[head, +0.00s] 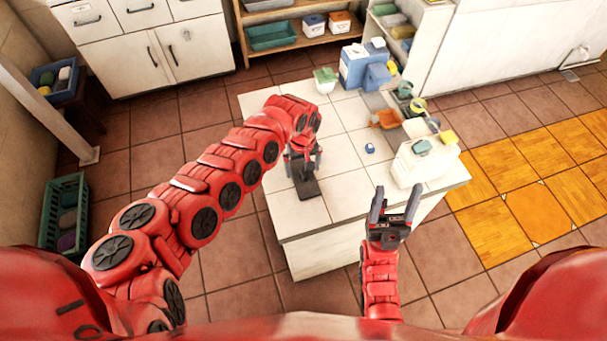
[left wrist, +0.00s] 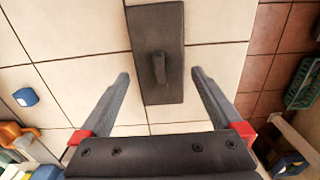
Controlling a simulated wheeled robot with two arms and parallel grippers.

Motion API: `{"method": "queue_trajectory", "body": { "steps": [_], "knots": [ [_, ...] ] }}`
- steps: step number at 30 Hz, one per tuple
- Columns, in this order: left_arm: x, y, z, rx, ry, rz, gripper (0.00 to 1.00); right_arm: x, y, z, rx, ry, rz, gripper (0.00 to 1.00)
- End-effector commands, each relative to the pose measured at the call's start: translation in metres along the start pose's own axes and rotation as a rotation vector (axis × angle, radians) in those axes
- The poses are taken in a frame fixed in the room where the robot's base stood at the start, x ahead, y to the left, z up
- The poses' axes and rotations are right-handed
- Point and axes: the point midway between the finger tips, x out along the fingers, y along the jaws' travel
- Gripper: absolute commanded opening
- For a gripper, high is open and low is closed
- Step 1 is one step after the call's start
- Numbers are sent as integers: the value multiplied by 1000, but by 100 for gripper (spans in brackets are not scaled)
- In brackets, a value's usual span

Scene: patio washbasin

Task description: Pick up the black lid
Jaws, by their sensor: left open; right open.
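The black lid (head: 309,190) is a dark flat rectangle lying on the white tiled counter (head: 335,125), near its front left edge. In the left wrist view the lid (left wrist: 157,25) shows whole, with a small raised handle (left wrist: 159,68) near its middle. My left gripper (head: 303,168) is above the lid and partly covers it in the head view. In the left wrist view its open fingers (left wrist: 160,73) stand either side of the handle in the picture, with nothing between them gripped. My right gripper (head: 397,194) is open and empty near the counter's front edge.
A small blue item (head: 370,148) lies on the counter right of the lid. An orange object (head: 386,119), a white box (head: 425,160) and blue containers (head: 362,68) stand at the right and back. The counter around the lid is mostly clear.

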Motion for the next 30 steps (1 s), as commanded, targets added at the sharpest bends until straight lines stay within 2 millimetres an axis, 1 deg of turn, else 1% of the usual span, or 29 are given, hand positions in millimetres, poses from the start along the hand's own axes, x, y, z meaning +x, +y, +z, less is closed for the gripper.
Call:
{"method": "queue_trajectory", "body": {
  "steps": [3,6,14,17,18,20,21,25,26,30],
  "knots": [
    [14,1,0,0,-1,-1,100,2,0,0,0,0,0,63],
    [20,0,0,0,-1,0,100,2,0,0,0,0,0,63],
    [22,0,-1,-2,0,1,100,2,0,0,0,0,0,63],
    [22,0,-1,-2,0,1,84,2,0,0,0,0,0,63],
    [22,0,-1,-2,0,1,77,2,0,0,0,0,0,63],
    [22,0,-1,-2,1,1,66,2,0,0,0,0,0,63],
    [22,0,-1,-2,1,1,59,2,0,0,0,0,0,63],
    [22,0,-1,-2,1,1,35,2,0,0,0,0,0,63],
    [22,0,-1,-2,1,1,33,2,0,0,0,0,0,63],
    [22,0,0,-2,1,1,33,2,0,0,0,0,0,63]
  ]
}}
